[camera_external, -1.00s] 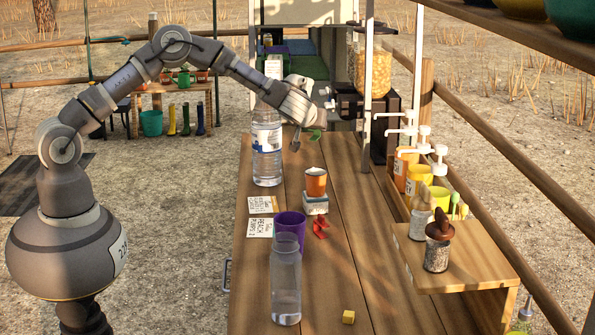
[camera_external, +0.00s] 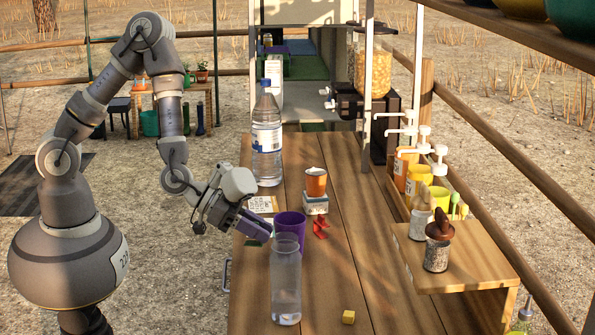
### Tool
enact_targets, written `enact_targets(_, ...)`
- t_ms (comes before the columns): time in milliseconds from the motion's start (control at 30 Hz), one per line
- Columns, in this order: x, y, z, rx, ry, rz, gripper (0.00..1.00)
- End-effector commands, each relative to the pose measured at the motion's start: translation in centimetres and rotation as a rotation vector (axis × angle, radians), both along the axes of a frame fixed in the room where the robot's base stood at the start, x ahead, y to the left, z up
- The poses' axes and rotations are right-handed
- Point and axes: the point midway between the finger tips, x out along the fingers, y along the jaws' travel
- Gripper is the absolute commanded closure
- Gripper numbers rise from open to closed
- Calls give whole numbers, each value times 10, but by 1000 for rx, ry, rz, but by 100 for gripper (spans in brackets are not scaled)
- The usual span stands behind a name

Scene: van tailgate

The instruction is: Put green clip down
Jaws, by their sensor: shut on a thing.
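My gripper (camera_external: 258,230) is low over the left edge of the wooden table, just left of the purple cup (camera_external: 290,226). It points down and to the right and is shut on the green clip (camera_external: 253,243). Only a small green part of the clip shows beneath the jaws. I cannot tell whether the clip touches the table or a card there.
A card (camera_external: 262,204) lies behind my gripper. A clear bottle (camera_external: 286,280) stands in front of the purple cup, and a large water bottle (camera_external: 267,140) stands behind. A red clip (camera_external: 320,229) and a yellow cube (camera_external: 348,317) lie to the right. The table's front middle is mostly clear.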

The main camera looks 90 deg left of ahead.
Motion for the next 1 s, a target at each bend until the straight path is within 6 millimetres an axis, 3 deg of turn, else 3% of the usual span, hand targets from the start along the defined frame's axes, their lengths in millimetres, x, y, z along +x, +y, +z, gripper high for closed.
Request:
enact_targets(100, 7, -30, -13, -2, 1, -80, 100)
enact_targets(267, 17, -52, -16, -1, 0, -137, 100)
enact_targets(367, 36, -61, -18, -2, -1, -144, 100)
enact_targets(700, 130, -96, -28, -3, 0, -142, 100)
enact_targets(1000, 164, -108, -33, -2, 2, -142, 100)
